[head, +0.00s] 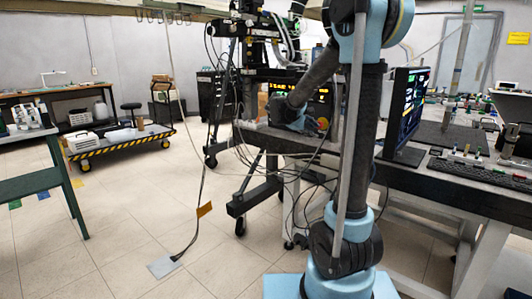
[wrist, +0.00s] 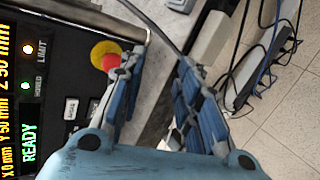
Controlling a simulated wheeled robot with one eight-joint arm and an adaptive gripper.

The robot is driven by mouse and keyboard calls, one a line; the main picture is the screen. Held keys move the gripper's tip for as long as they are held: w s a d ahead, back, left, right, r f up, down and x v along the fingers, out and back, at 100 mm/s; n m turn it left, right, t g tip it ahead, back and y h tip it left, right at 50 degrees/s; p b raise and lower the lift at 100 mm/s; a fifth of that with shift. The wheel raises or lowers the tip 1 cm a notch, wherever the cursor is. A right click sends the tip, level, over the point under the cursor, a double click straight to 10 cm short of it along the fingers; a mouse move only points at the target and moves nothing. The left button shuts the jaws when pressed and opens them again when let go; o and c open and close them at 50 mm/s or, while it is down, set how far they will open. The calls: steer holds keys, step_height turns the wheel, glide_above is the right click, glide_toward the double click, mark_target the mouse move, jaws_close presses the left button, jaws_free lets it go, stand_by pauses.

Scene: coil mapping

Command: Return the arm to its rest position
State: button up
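My arm (head: 352,130) stands upright at the right of centre in the head view, with blue joints and a dark link that slants down left to the wrist beside the control panel. In the wrist view my gripper (wrist: 156,60) shows two blue fingers held apart with nothing between them. The left finger is close to or in front of a red and yellow button (wrist: 106,56); I cannot tell whether they touch. In the head view the fingers are too small and hidden to make out.
The lit control panel (wrist: 25,90) fills the left of the wrist view. Cables (wrist: 245,60) hang at its right. A monitor (head: 405,112) and keyboard (head: 480,176) stand on the right bench. A yellow-black edged cart (head: 120,143) stands left; open floor (head: 120,225) lies front left.

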steer(key=s+d+f+m+g+y, duration=0.25)
steer(key=s+f+m, duration=0.2)
steer(key=s, duration=1.05)
steer(key=s+d+f+m+g+y, duration=0.15)
steer(key=s+f+m+y, duration=0.35)
steer(key=s, duration=1.1)
steer(key=s+a+f+y, duration=0.1)
steer(key=s+a+f, duration=0.1)
steer(key=s+f, duration=0.2)
steer(key=s+a+f+m+g, duration=0.1)
steer(key=s+a+f, duration=0.2)
steer(key=s, duration=0.3)
steer(key=shift+f+y, duration=0.35)
steer(key=shift+f, duration=0.1)
steer(key=shift+a, duration=0.1)
steer(key=shift+w+f, duration=0.2)
steer(key=shift+w, duration=0.2)
